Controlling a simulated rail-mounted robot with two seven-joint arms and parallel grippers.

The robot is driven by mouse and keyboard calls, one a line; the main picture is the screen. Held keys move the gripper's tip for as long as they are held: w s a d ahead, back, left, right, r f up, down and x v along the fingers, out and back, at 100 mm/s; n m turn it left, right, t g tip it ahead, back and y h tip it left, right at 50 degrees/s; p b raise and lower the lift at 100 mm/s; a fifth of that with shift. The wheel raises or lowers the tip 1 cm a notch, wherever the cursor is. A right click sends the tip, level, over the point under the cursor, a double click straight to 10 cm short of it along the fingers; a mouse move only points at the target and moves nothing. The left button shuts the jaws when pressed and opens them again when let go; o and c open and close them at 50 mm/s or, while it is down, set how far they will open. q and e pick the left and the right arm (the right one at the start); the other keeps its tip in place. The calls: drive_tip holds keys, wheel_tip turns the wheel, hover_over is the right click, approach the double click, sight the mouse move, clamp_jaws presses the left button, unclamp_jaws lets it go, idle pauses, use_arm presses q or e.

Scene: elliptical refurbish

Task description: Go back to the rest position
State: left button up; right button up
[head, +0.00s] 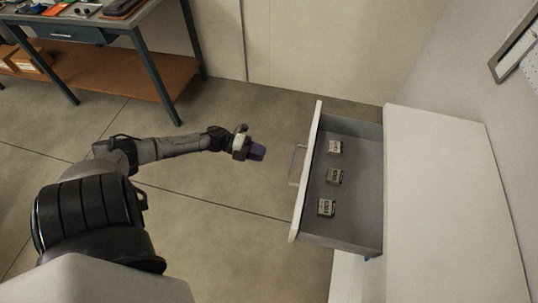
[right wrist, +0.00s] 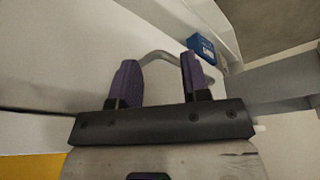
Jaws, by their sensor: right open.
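My left gripper (head: 257,152) is held out over the floor in the head view, to the left of the open drawer (head: 311,150) and apart from its handle. Its fingers are small and dark there, and I cannot tell whether they are open or shut. My right gripper (right wrist: 154,80) shows in the right wrist view with its two purple fingers apart and nothing gripped. A bent metal handle (right wrist: 158,54) shows beyond and between these fingers; I cannot tell how far off it is. The right gripper is out of sight in the head view.
The drawer, pulled out of the white cabinet (head: 450,190), holds three small boxes (head: 334,176). A blue box (right wrist: 202,48) shows in the right wrist view. A workbench (head: 100,22) with a lower shelf stands at the back left. The floor (head: 225,195) between is clear.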

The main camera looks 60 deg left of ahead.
use_arm(q)
drive_tip(key=shift+s+a+r, duration=0.1)
drive_tip(key=shift+s+a, duration=0.15)
drive_tip(key=shift+s, duration=0.05)
idle(0.7)
